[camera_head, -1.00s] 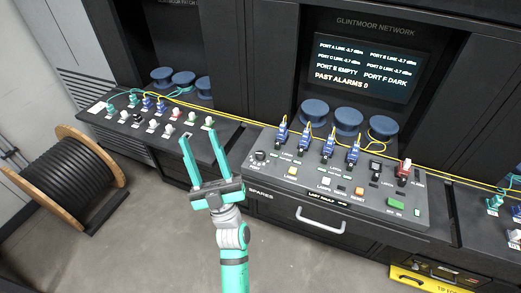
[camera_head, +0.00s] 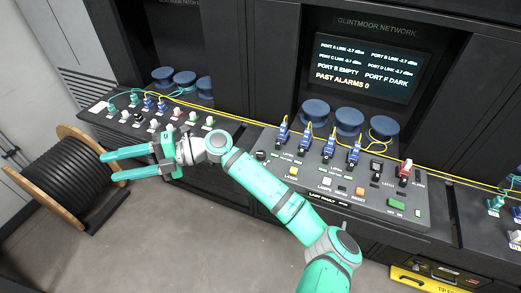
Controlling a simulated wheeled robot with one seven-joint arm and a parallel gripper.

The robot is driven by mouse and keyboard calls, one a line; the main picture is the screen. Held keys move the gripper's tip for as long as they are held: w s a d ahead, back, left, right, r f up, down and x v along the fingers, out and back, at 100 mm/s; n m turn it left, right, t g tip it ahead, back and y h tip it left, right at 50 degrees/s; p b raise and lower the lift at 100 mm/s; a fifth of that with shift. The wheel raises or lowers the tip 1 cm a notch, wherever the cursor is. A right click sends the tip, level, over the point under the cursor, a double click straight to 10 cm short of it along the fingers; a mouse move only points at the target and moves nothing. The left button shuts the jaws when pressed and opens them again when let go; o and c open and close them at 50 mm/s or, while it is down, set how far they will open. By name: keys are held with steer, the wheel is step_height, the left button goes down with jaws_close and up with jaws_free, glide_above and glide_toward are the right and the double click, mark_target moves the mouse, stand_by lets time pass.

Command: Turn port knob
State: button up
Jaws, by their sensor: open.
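The port knob (camera_head: 261,155) is a small dark round knob at the left end of the central sloped control panel (camera_head: 420,190). Its pointer is too small to read, and my arm passes just beside it, hiding the panel's lower left part. My gripper (camera_head: 111,166) is open and empty, with its two teal fingers pointing left. It is well to the left of the knob, in front of the left panel and overlapping the cable spool's edge in the picture.
A wooden spool of black cable (camera_head: 68,178) stands on the floor at left. A screen (camera_head: 366,68) reads "PORT E EMPTY" and "PAST ALARMS 0".

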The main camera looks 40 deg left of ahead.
step_height(320, 180, down, 4)
steer(key=w+t+h, duration=0.2)
steer(key=w, duration=0.1)
steer(key=r+m+t+h, duration=0.1)
steer(key=m+t+h, duration=0.2)
steer(key=t+h, duration=0.8)
glide_above(261, 153)
steer(key=t+y, duration=0.2)
step_height(261, 153, down, 10)
steer(key=shift+f, duration=0.2)
steer(key=shift+d, duration=0.1)
steer(key=c, duration=1.1)
